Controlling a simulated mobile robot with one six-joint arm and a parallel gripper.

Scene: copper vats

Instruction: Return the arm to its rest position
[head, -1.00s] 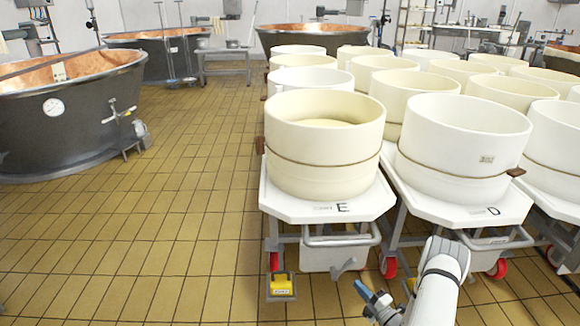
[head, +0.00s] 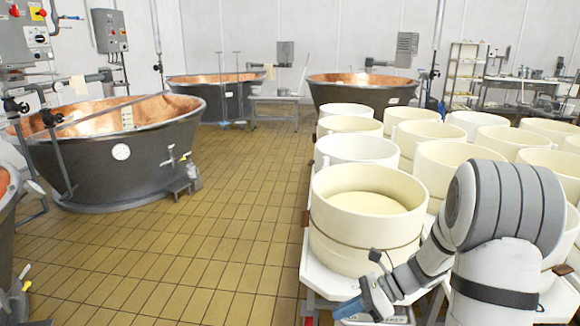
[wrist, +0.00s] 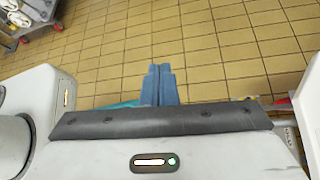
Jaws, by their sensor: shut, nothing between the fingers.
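My gripper (head: 368,303) is at the lower right of the head view, with blue fingers, in front of the nearest cream tub (head: 365,248) and low against its white cart. My arm is folded, with its grey and white links filling the lower right. In the wrist view my gripper (wrist: 158,84) shows its blue fingers together, with nothing between them, over the tiled floor.
Rows of cream tubs on white carts (head: 318,282) fill the right side. Copper vats stand at the left (head: 120,150), back left (head: 215,98) and back middle (head: 355,92). The yellow-brown tiled floor (head: 220,220) between them is clear. Metal shelves (head: 462,75) stand at the back right.

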